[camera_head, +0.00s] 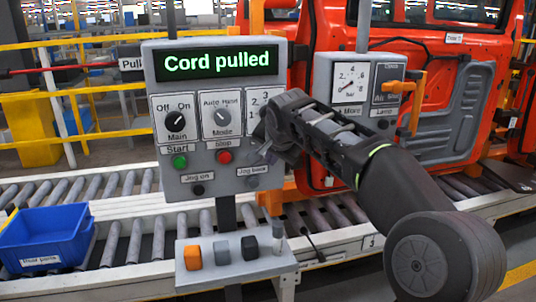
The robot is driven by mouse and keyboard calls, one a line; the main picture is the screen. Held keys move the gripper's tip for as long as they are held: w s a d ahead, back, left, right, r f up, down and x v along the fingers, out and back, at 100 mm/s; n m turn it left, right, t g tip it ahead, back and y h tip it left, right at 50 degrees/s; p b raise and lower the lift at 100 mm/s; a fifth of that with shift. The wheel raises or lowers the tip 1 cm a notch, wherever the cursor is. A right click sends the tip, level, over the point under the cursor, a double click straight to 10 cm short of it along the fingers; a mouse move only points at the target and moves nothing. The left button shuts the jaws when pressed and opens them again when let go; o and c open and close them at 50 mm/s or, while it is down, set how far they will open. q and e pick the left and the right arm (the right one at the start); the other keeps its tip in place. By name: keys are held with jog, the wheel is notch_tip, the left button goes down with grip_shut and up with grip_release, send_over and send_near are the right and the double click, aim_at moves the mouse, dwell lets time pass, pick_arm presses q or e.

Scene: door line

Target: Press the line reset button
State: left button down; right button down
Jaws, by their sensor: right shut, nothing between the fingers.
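A grey control panel (216,86) stands upright in the middle, and its green-lit display (216,62) reads "Cord pulled". It carries a Main knob (175,122), a Mode knob (222,118), a green Start button (180,162), a red Stop button (225,157) and two dark jog buttons below. I cannot make out a button labelled reset. My right gripper (266,152) is shut and empty at the panel's right side. It partly hides a third knob marked with numbers and whatever lies beside and below it; I cannot tell whether it touches the panel. My left gripper is out of view.
A small shelf (240,271) below the panel holds orange, grey and black blocks. A blue bin (45,240) sits left on the roller conveyor (130,240). A gauge panel (352,85) and orange car doors (430,55) stand behind my right arm. A red cord (60,68) runs at left.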

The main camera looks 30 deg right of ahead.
jog(key=shift+w, duration=0.1)
jog(key=shift+w+d, duration=0.15)
jog(key=shift+w, duration=0.2)
jog(key=shift+w+d+p, duration=0.2)
jog(key=shift+w+p, duration=0.35)
jog(key=shift+p, duration=0.15)
dwell(0.9)
dwell(0.4)
jog(key=shift+s+a+b, duration=0.2)
jog(key=shift+s+b, duration=0.3)
jog(key=shift+s+a+b, duration=0.15)
jog(key=shift+s+b, duration=0.35)
